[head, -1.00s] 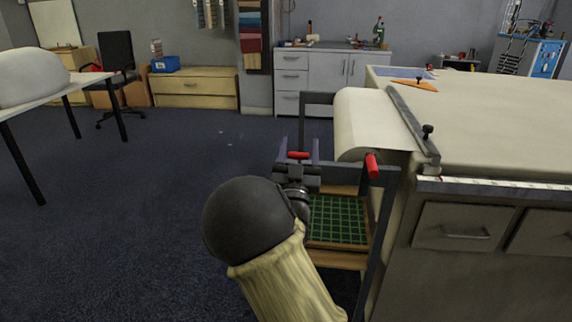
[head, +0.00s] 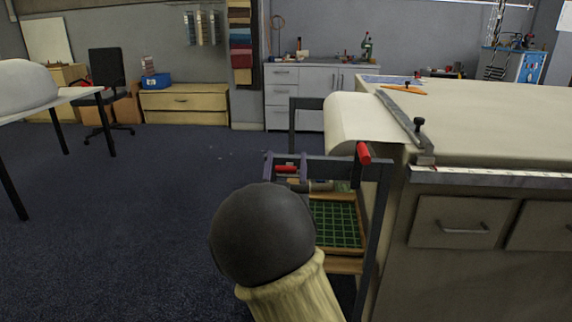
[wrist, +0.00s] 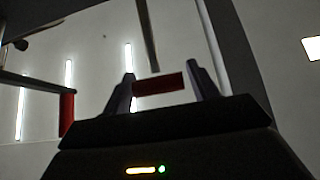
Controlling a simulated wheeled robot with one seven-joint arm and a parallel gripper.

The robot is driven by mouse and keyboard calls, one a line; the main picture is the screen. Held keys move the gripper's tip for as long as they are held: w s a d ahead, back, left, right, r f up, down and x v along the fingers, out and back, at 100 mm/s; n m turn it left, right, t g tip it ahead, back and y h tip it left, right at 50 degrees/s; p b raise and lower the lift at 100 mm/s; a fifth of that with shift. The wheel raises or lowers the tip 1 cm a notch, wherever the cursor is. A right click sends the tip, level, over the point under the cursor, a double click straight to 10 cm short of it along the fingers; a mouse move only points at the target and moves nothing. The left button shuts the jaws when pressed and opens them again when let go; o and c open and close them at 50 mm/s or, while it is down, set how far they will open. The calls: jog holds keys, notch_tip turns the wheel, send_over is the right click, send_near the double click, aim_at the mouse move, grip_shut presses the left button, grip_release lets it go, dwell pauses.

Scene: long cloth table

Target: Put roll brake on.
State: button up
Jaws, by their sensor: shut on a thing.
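The cloth roll (head: 342,122) is pale and hangs at the left end of the long table, in a dark metal stand (head: 375,215). My gripper (head: 287,165) is at the stand's left side, its fingers on either side of a red grip (head: 286,169). In the wrist view my gripper (wrist: 160,82) is shut on this red grip (wrist: 158,84), with a dark bar visible above it. A second red handle (head: 363,153) sticks out at the stand's right corner, apart from my gripper; a red grip also shows at the wrist view's left (wrist: 67,113). My arm hides part of the stand.
The cloth table (head: 490,115) fills the right, with a ruler edge (head: 480,175) and drawers (head: 462,222) in front. A tray with a green grid (head: 337,224) sits low in the stand.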

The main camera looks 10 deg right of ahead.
jog(key=shift+a+f, duration=0.1)
dwell(0.3)
jog(key=o, duration=1.4)
jog(key=shift+s, duration=0.1)
jog(key=shift+p+v, duration=0.95)
jog(key=shift+v, duration=7.7)
